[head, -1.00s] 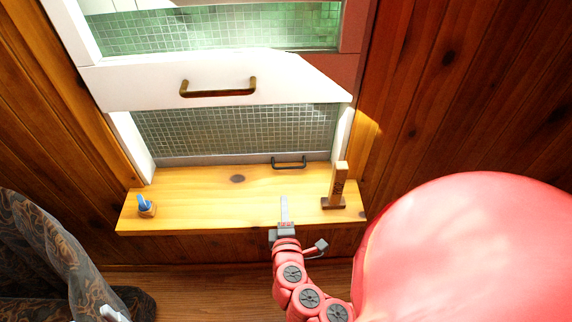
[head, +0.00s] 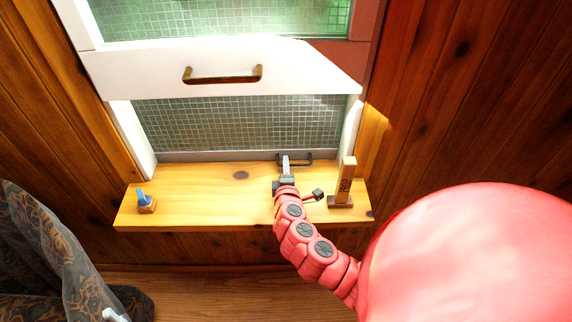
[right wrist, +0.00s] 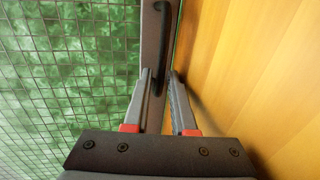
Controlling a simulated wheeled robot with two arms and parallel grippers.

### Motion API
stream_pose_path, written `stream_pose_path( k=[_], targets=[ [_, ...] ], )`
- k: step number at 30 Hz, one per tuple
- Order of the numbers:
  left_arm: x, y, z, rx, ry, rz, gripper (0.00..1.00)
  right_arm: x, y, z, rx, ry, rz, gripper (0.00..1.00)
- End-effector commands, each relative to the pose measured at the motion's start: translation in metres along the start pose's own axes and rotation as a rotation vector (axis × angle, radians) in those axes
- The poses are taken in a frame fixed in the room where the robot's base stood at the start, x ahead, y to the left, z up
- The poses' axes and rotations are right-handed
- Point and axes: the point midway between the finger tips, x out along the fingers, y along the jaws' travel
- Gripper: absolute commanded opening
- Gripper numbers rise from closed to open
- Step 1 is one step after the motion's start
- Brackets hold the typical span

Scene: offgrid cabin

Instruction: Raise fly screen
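The fly screen (head: 245,122) is a grey mesh panel at the bottom of the window. Its bottom rail (head: 190,157) is down near the sill. A black bar handle (head: 308,159) sits on that rail and also shows in the right wrist view (right wrist: 156,35). My right gripper (head: 286,161) is at the left part of this handle. In the right wrist view its fingers (right wrist: 161,75) stand apart, with the handle's near end between them; contact cannot be told. A pale grey tip (head: 114,314) at the lower left edge may be my left gripper, mostly out of frame.
A white sash (head: 150,72) with a brass handle (head: 222,79) is above the screen. A patterned chair (head: 35,255) is lower left.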

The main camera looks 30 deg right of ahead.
Motion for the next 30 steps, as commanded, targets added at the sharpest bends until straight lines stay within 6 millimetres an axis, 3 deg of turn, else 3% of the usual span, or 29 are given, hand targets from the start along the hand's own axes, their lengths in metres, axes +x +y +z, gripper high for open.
stream_pose_path(
  k=[12, 13, 17, 30],
  targets=[
    [0.0004, 0.0, -0.0001, 0.0, 0.0, 0.0, 0.5, 0.0092, -0.0007, 0.0007, 0.0, -0.002, -0.001, 0.24],
    [0.0004, 0.0, -0.0001, 0.0, 0.0, 0.0, 0.5, 0.0092, -0.0006, 0.0007, 0.0, -0.002, -0.001, 0.23],
    [0.0004, 0.0, -0.0001, 0.0, 0.0, 0.0, 0.5, 0.0091, -0.0007, 0.0007, 0.0, -0.002, -0.001, 0.0],
    [0.0003, 0.0, 0.0, 0.0, 0.0, 0.0, 0.5, 0.0089, -0.0012, 0.0005, 0.0, -0.002, -0.002, 0.0]
  ],
)
